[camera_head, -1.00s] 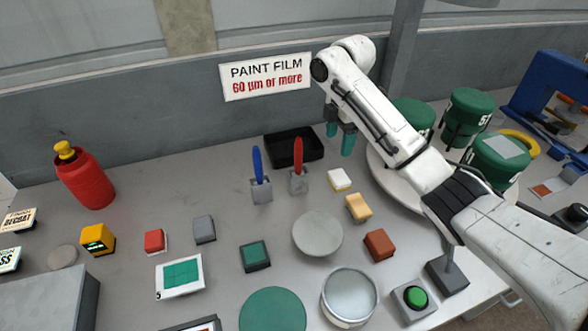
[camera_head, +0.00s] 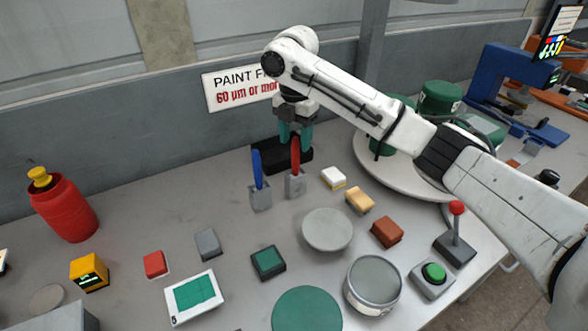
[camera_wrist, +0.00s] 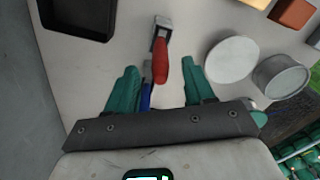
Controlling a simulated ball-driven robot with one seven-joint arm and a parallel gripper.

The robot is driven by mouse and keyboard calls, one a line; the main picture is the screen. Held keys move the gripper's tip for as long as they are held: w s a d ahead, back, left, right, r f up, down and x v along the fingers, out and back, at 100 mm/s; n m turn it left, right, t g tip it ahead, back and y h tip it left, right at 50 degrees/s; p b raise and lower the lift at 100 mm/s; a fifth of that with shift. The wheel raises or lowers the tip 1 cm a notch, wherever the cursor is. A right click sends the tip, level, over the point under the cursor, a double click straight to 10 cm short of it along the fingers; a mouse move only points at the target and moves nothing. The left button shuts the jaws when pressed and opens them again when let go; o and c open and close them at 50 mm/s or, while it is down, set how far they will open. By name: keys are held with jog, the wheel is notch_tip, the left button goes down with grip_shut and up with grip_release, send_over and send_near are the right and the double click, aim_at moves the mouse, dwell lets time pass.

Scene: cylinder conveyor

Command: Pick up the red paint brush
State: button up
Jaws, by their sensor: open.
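The red paint brush (camera_head: 295,156) stands upright with its handle up in a small grey holder (camera_head: 295,186) on the table. My gripper (camera_head: 294,132) has green fingers and is open and empty, just above and behind the red handle in the head view. In the wrist view the red brush (camera_wrist: 160,68) lies between the two spread fingertips (camera_wrist: 159,66), slightly ahead of them. I cannot tell whether a finger touches it. The blue brush (camera_head: 257,168) stands in its own holder just left of it; its handle (camera_wrist: 146,95) shows between the fingers in the wrist view.
A black tray (camera_head: 268,163) lies behind the brushes, near the wall. A white-yellow block (camera_head: 333,178) and a pale round disc (camera_head: 328,229) are close on the right and front. A turntable (camera_head: 365,148) with green cans stands to the right.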

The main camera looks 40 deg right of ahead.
send_over(296, 174)
jog(key=shift+w+d+f+p, duration=0.1)
jog(key=shift+f+p, duration=0.05)
jog(key=shift+f, duration=0.8)
jog(key=shift+w+d+f+p, duration=0.1)
jog(key=shift+w+f+p, duration=0.05)
jog(key=shift+f, duration=0.75)
jog(key=shift+w+d+f+p, duration=0.1)
jog(key=shift+f+p, duration=0.05)
jog(key=shift+f, duration=0.8)
jog(key=shift+c, duration=0.2)
grip_shut()
